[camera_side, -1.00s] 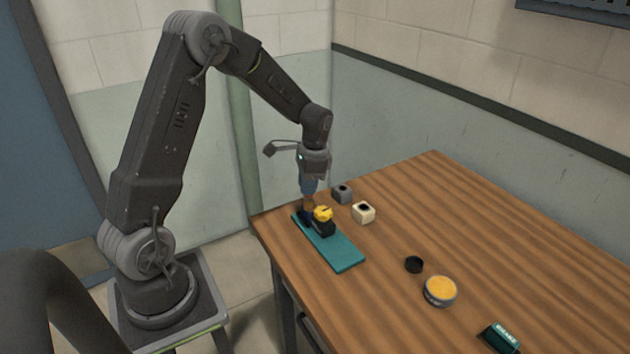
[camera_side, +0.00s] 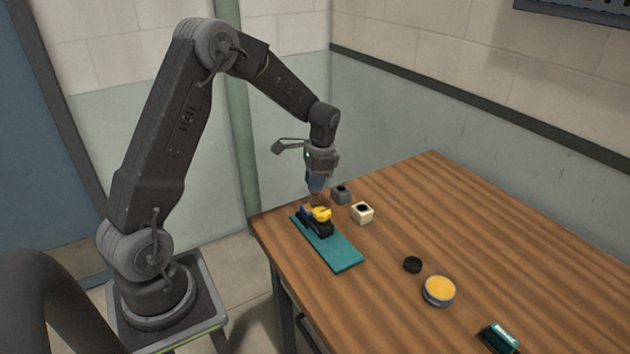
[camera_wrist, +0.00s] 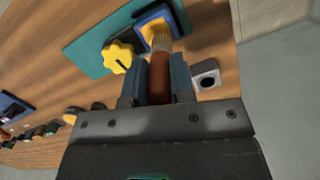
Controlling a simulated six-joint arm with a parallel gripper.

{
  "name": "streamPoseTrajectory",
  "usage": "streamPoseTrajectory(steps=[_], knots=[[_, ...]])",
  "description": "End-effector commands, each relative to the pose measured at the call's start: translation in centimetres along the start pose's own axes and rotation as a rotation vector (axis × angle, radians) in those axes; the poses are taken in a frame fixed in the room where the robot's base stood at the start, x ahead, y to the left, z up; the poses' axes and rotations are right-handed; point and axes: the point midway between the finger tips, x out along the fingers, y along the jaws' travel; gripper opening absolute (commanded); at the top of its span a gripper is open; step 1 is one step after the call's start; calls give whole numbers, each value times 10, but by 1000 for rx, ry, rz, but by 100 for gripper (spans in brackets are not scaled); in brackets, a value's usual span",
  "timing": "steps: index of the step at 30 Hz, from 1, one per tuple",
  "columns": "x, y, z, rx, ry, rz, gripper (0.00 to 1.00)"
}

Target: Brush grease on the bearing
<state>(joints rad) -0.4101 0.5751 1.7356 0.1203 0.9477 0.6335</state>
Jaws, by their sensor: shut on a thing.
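My gripper (camera_side: 317,186) points down, its blue fingers (camera_wrist: 159,85) shut on the brown handle of a brush (camera_wrist: 160,76). The brush's pale tip is at or over the opening of a blue square piece (camera_wrist: 152,22), which looks like the bearing housing. I cannot tell if the tip touches it. In the side view this blue piece (camera_side: 305,212) is partly hidden, beside a yellow lobed knob (camera_side: 322,213) on a dark block. The knob also shows in the wrist view (camera_wrist: 121,57). A tin of yellow grease (camera_side: 439,290) stands open on the table.
The fixture stands on a teal mat (camera_side: 335,252) near the table's left edge. A grey block (camera_side: 341,194) and a cream block (camera_side: 362,212) are close to my gripper. A black round piece (camera_side: 412,265) and a dark green box (camera_side: 500,338) are nearer the front.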

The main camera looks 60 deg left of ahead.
Motion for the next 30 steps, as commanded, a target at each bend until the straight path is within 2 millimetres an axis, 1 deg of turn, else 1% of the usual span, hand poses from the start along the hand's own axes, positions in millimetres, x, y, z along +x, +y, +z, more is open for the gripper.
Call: streamPoseTrajectory(steps=[3,14,16,18,30], knots=[[2,3,11,-1,0,0,0],[6,13,42,-1,0,0,0],[-4,12,41,0,3,-4,0],[-18,12,44,0,4,-3,0],[-52,12,49,-1,3,-2,0]])
